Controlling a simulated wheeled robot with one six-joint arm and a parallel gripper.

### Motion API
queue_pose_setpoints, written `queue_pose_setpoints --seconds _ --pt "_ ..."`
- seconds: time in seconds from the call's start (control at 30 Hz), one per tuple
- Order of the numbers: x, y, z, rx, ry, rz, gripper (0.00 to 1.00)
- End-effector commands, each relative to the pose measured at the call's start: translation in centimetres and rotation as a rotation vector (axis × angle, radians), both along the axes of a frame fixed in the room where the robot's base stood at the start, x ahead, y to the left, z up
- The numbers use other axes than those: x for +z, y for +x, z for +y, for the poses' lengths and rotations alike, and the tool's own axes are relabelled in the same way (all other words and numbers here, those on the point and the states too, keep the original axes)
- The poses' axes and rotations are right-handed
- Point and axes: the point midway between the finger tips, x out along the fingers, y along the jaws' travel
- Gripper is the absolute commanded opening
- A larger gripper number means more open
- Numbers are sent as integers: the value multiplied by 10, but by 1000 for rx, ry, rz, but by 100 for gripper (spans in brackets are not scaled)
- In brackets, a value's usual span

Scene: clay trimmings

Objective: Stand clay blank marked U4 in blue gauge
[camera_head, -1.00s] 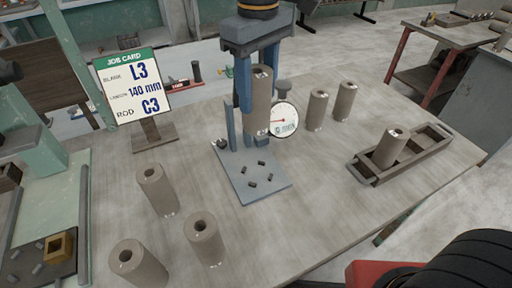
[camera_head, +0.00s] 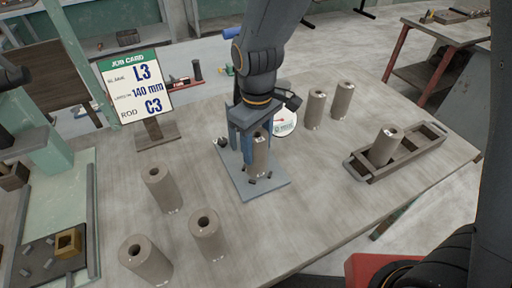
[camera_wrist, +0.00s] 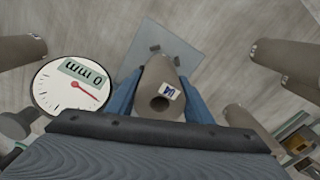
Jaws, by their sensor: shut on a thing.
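My gripper (camera_head: 254,146) has blue fingers and is shut around a grey-brown hollow clay blank (camera_head: 260,158). It holds the blank upright over the blue gauge's base plate (camera_head: 276,188), among small dark studs. The blank's lower end is at or just above the plate; I cannot tell whether it touches. In the wrist view, the blank (camera_wrist: 160,84) sits between both fingers, with its open end toward the camera. Its small white label is sideways and hard to read. The gauge's dial (camera_head: 286,122) stands beside my gripper; in the wrist view, the dial (camera_wrist: 68,90) shows 0 mm.
Two blanks stand behind right of the gauge (camera_head: 314,110) (camera_head: 342,100). Another stands in a wooden tray (camera_head: 408,164) at right. Several blanks stand at front left (camera_head: 162,190). A job card (camera_head: 136,84) reads L3, 140 mm, C3. The table's front middle is clear.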

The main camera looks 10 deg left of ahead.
Motion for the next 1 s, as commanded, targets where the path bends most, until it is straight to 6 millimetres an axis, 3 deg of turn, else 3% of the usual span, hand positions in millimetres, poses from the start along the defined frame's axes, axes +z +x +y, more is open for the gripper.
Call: queue_pose_setpoints --seconds 0.13,0.5,0.53,0.63,1.0 --pt "-10 0 0 0 0 0 6" --pt "-13 0 0 1 1 -1 6" --pt "-14 0 0 1 0 0 48" --pt "-13 0 0 1 0 0 65" --pt "-9 0 0 0 1 -1 65"
